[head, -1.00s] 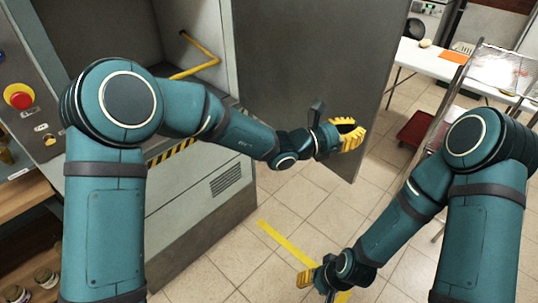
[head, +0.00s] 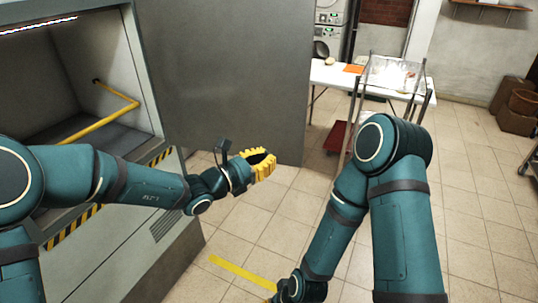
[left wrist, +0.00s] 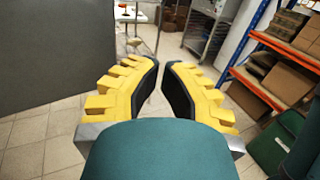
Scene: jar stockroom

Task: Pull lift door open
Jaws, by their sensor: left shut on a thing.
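The lift door (head: 225,75) is a large flat grey panel, swung out from the right side of the lift opening (head: 75,85). My left gripper (head: 266,164), with yellow ridged fingers, is in front of the door's lower right part in the head view. In the left wrist view, the door (left wrist: 55,55) fills the upper left, and the fingers (left wrist: 161,66) lean in with a narrow gap at the tips.
A yellow bent bar (head: 110,118) crosses the lift opening. A white table (head: 335,75), a metal rack (head: 390,85) and a red trolley (head: 338,137) stand beyond the door. Blue-orange shelves (left wrist: 262,92) show in the wrist view. The tiled floor in between is open.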

